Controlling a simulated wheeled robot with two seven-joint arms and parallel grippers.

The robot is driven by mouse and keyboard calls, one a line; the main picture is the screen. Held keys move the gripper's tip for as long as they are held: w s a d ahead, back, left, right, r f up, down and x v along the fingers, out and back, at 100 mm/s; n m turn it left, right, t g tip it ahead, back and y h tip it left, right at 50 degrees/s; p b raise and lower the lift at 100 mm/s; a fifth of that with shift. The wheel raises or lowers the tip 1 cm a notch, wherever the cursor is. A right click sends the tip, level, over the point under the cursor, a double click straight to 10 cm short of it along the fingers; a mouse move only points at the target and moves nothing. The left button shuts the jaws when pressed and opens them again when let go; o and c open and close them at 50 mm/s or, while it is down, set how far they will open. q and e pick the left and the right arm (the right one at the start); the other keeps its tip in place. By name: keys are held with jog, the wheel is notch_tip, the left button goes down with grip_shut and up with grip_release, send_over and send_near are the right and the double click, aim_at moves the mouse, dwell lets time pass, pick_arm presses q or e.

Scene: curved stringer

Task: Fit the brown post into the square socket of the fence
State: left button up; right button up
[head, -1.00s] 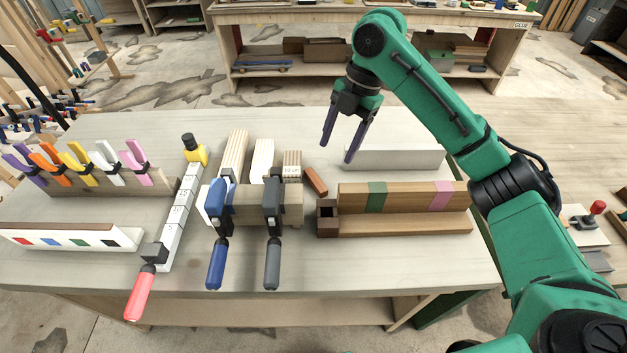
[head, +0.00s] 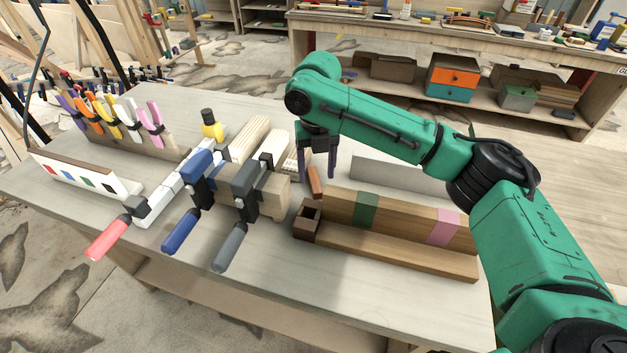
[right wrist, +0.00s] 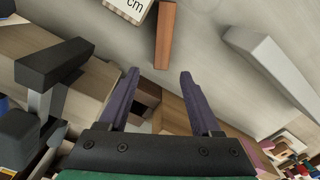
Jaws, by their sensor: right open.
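The brown post (head: 315,182) is a short reddish-brown bar lying on the bench, left of the pale grey block. In the right wrist view the post (right wrist: 165,36) lies just beyond my fingertips. The fence (head: 400,215) is a long wooden piece with a green and a pink band. Its dark brown square socket (head: 307,213) is at its left end, open upward. My right gripper (head: 320,174) points down above the post, open with nothing between its fingers. In the right wrist view the socket (right wrist: 147,97) is partly hidden behind the left finger. My left gripper is out of view.
Blue and grey clamps (head: 236,200) hold wooden blocks just left of the socket. A long pale grey block (head: 400,174) lies behind the fence. Coloured clamps stand at the far left. The bench front right of the grey clamp is clear.

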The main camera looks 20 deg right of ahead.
aim_at(318, 191)
notch_tip(318, 191, down, 5)
jog(key=shift+s+d+f+p, duration=0.1)
jog(key=shift+s+f+p, duration=0.1)
jog(key=shift+p, duration=0.5)
grip_shut()
